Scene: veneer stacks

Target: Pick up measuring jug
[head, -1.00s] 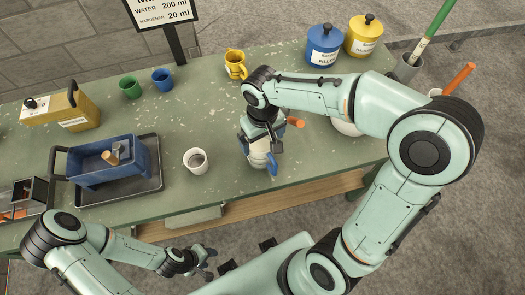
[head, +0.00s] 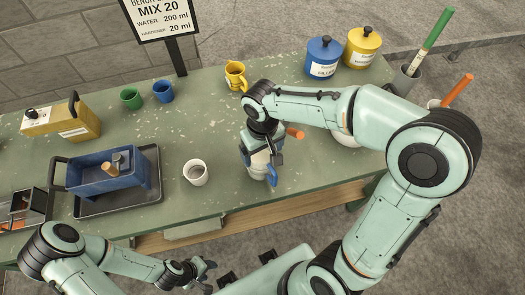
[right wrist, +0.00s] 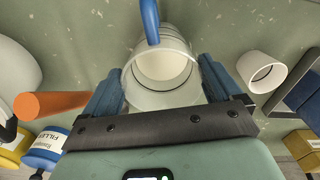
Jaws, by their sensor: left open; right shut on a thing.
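The measuring jug (head: 259,170) is a pale, clear-looking vessel with a blue handle, near the front edge of the green bench. My right gripper (head: 268,143) comes down over it and is shut on it. In the right wrist view the jug (right wrist: 163,92) is between the two blue fingers (right wrist: 160,85), its open mouth towards the camera and its blue handle pointing up in the picture. I cannot tell whether its base touches the bench. My left gripper (head: 202,275) is open and empty, in front of the bench.
A white cup (head: 196,172) stands left of the jug. A blue tool caddy (head: 88,178) sits on a dark tray (head: 150,190) further left. A yellow jug (head: 236,76) stands behind. Blue (head: 324,58) and yellow (head: 362,48) canisters stand at the back right.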

